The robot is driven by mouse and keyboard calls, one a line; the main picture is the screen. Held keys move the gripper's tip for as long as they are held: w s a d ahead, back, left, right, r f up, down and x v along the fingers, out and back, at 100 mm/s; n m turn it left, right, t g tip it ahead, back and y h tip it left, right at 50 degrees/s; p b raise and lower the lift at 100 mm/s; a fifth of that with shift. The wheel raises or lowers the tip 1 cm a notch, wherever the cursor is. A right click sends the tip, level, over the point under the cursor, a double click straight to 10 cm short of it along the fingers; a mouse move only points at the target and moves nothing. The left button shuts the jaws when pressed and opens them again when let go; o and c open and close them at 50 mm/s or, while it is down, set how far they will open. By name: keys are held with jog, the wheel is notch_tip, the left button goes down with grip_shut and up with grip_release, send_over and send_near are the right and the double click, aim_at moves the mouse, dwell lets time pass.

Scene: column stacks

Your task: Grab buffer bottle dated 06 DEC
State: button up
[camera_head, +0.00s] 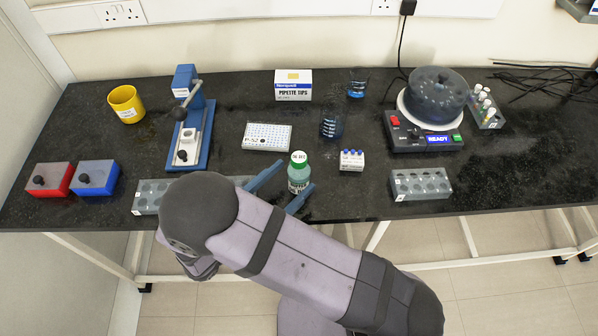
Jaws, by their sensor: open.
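A buffer bottle (298,178) with a green cap stands upright near the front middle of the black bench. My arm comes in from the front and hides part of the bench below the bottle.
A grey rack (150,197) lies left of the bottle, partly behind my arm. A white well plate (267,137), a small vial box (351,160) and another grey rack (420,184) stand around. A centrifuge (437,100) is at the back right.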

aim_at(291, 179)
jog(key=shift+p+x, duration=0.45)
jog(key=shift+x, duration=1.55)
jog(key=shift+w+a, duration=0.1)
jog(key=shift+w, duration=0.05)
jog(key=c, duration=1.3)
jog(key=shift+r, duration=5)
jog(key=shift+f, duration=0.1)
